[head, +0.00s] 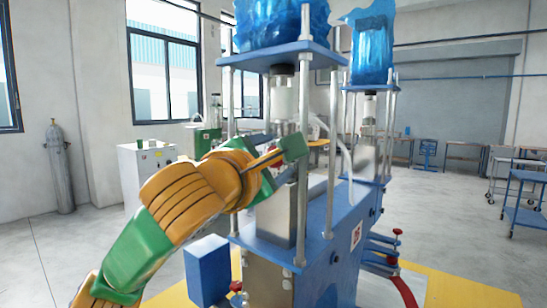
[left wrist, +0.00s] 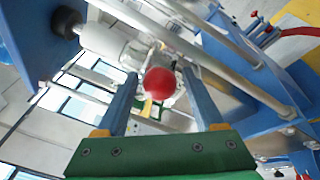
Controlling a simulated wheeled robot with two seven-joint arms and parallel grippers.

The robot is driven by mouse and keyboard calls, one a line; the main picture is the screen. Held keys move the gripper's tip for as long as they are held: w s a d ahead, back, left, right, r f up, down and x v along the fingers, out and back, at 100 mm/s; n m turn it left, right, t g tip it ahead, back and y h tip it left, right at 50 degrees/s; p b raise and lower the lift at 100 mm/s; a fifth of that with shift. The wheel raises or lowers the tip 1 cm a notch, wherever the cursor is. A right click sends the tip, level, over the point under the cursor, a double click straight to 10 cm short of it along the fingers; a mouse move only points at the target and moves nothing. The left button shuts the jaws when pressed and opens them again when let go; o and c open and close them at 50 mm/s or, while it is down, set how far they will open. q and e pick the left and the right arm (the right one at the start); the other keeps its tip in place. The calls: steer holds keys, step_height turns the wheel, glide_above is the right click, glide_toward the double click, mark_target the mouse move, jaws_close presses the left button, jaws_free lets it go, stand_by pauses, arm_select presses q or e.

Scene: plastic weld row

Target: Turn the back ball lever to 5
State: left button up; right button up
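A red ball (left wrist: 160,83), the end of a lever, is in the left wrist view between the two blue-grey fingers of my left gripper (left wrist: 160,75). The fingers are spread, with a small gap on each side of the ball. In the head view my left gripper (head: 284,158) is at the blue machine's front column, between its steel rods. A bit of red (head: 277,164) shows beside it; the lever is mostly hidden there. I cannot read any number or scale. My right gripper is in neither view.
The blue machine (head: 341,225) has upright steel rods (head: 331,150) close to my left gripper. More red-knobbed levers (head: 397,232) are low on its right side. A blue box (head: 207,270) stands front left. Open floor lies to the right.

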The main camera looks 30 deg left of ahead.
arm_select(q)
steer(key=shift+s, duration=0.2)
steer(key=s+b, duration=0.3)
steer(key=s, duration=0.3)
steer(key=shift+s+d+b, duration=0.4)
steer(key=shift+d, duration=0.05)
steer(key=shift+w, duration=0.1)
